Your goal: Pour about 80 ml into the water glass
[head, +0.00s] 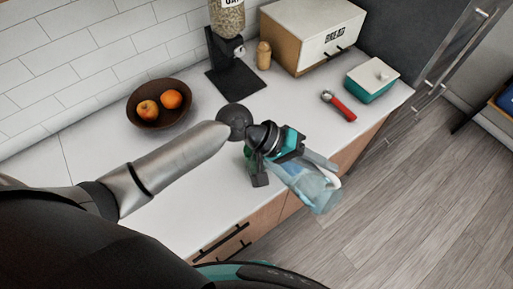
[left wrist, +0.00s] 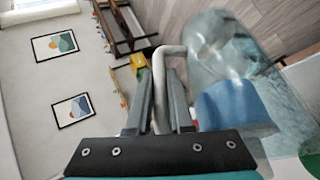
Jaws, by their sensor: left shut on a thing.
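My left gripper (head: 300,162) is shut on the pale handle (left wrist: 160,90) of a clear bluish jug (head: 312,188). The jug also shows in the left wrist view (left wrist: 215,50), with a blue patch inside that looks like water. In the head view the jug is off the counter, around its front edge, and looks tilted; how far I cannot tell. I cannot make out the water glass. A small green thing shows beside my wrist, mostly hidden by it. My right gripper is not in view.
The white counter (head: 205,215) holds a brown bowl (head: 135,117) with two orange-red fruits, a dark-based dispenser (head: 238,82), a wooden shaker (head: 264,56), a bread box (head: 315,35), a red-handled tool (head: 339,106) and a teal box with a white lid (head: 371,85). Open floor lies right.

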